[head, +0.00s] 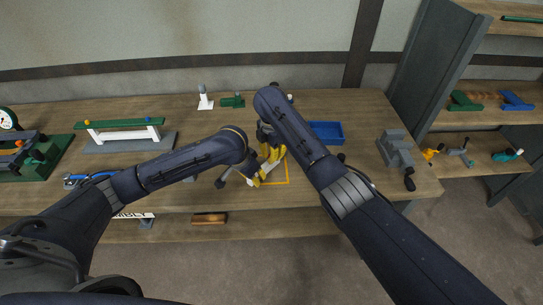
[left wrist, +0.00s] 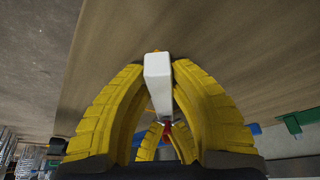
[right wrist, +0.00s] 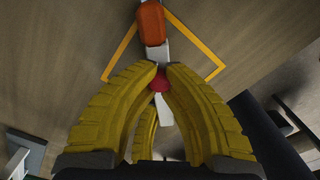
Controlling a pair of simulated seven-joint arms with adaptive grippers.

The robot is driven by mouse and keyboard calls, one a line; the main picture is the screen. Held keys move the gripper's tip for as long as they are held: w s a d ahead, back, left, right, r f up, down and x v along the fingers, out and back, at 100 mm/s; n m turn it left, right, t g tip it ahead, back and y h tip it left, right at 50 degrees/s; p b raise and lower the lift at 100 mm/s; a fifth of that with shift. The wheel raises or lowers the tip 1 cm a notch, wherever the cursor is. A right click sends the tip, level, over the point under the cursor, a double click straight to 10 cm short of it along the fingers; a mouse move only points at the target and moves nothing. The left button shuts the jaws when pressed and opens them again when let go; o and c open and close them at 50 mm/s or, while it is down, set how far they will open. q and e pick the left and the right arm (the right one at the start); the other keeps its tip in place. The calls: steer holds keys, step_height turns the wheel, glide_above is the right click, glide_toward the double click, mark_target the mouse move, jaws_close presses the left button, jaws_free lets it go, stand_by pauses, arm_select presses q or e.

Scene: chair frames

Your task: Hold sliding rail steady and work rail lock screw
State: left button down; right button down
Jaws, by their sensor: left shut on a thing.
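A white rail lies over the yellow square outline (head: 288,172) on the table and shows in the right wrist view (right wrist: 162,52). My left gripper (head: 257,178) is shut on the white rail (left wrist: 158,82), its yellow fingers on both sides of the bar. An orange block (right wrist: 152,24) sits on the rail. A red knob (right wrist: 160,83), seemingly the lock screw, shows between the fingertips of my right gripper (right wrist: 160,70); I cannot tell whether they press on it. My right gripper (head: 271,153) is beside the left one, partly hidden by its arm.
A blue tray (head: 327,132) stands just right of my right forearm. A grey vise-like fixture (head: 396,150) is further right. A green-topped rail stand (head: 122,124) is on the left. Small green and white fixtures (head: 206,100) stand at the back. My two grippers are very close together.

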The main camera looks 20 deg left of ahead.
arm_select(q)
steer(key=shift+f, duration=0.1)
arm_select(e)
steer(key=shift+a, duration=0.1)
steer(key=c, duration=1.5)
jaws_free()
step_height(320, 180, up, 12)
steer(key=shift+r, duration=0.1)
arm_select(q)
steer(key=c, duration=1.2)
jaws_free()
